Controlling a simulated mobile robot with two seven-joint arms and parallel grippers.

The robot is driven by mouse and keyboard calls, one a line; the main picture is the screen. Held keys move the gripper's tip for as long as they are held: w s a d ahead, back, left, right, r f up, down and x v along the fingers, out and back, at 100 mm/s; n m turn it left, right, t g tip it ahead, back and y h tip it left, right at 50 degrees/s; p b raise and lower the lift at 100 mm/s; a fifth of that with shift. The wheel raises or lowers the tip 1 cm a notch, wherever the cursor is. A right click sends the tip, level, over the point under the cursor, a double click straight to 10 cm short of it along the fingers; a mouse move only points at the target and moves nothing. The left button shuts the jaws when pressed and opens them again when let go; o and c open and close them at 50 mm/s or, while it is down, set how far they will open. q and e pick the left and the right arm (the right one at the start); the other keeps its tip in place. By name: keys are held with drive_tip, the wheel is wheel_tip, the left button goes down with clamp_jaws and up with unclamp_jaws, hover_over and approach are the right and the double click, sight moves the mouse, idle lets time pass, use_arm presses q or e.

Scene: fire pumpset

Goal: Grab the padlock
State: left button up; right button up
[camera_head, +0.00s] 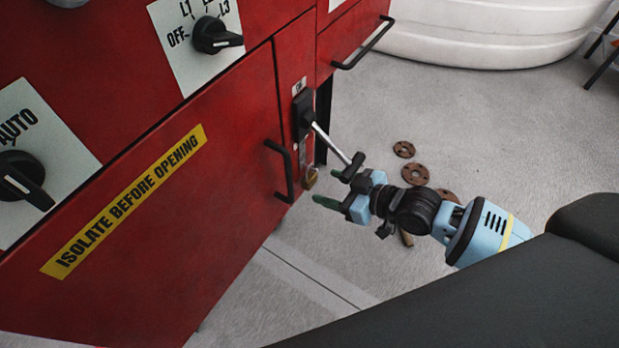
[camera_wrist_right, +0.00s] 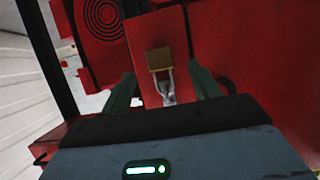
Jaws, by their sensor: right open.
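The padlock (camera_head: 310,178) is small and brass-coloured. It hangs on the red cabinet's front, below the lever switch (camera_head: 303,115). In the right wrist view the padlock (camera_wrist_right: 159,60) shows its brass body and silver shackle, between and beyond my fingers. My right gripper (camera_head: 334,188) is open and empty, just right of the padlock in the head view and apart from it. Its two dark green fingers also show in the right wrist view (camera_wrist_right: 160,88), one on each side of the padlock. My left gripper is in neither view.
The lever's metal rod (camera_head: 332,143) sticks out close to my right gripper. A black door handle (camera_head: 283,170) is left of the padlock. Rusty flanges (camera_head: 415,172) lie on the grey floor. A white tank (camera_head: 480,40) stands behind. The floor front of the cabinet is mostly clear.

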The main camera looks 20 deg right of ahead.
sight(313, 182)
drive_tip(key=x, duration=0.4)
drive_tip(key=shift+w+a+b, duration=0.15)
drive_tip(key=shift+w+b, duration=0.1)
drive_tip(key=shift+b, duration=0.05)
drive_tip(key=c, duration=1.1)
